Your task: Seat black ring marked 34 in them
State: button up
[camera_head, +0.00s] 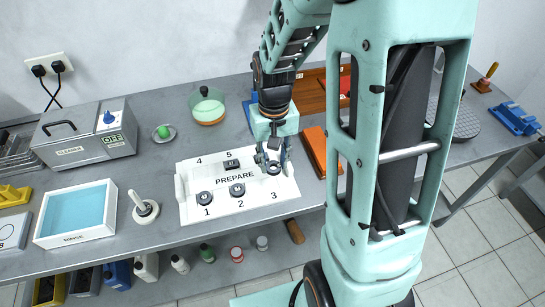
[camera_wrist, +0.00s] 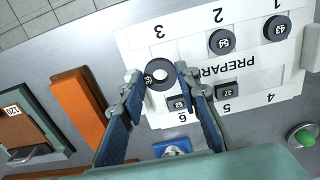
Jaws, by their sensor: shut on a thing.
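My gripper (camera_head: 272,163) is over the right part of the white PREPARE board (camera_head: 186,212). In the wrist view its two fingers (camera_wrist: 156,80) are closed on a black ring (camera_wrist: 160,63) with a pale hole. A small mark on the ring is too small to read surely. In the head view the ring (camera_head: 273,169) shows under the fingertips, near label 3; I cannot tell whether it touches the board. Black rings marked 43 (camera_wrist: 277,28) and 54 (camera_wrist: 222,41) sit by labels 1 and 2. What receives the ring is not clear.
A black block marked 37 (camera_wrist: 227,90) sits by label 5; another block (camera_wrist: 177,103) is by label 6, close to my fingers. An orange block (camera_head: 314,150) stands right of the board. A white handled tool (camera_head: 145,208) and blue-filled rinse tray (camera_head: 112,222) are left.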

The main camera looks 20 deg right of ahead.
aim_at(270, 184)
jog(key=shift+s+a+f, duration=0.1)
jog(key=shift+s+a, duration=0.05)
jog(key=shift+a, duration=0.4)
jog(key=shift+f+b, duration=2.35)
jog(key=shift+f, duration=0.45)
jog(key=shift+f, duration=0.2)
jog(key=o, duration=1.2)
jog(key=shift+o, duration=0.2)
jog(key=c, duration=0.5)
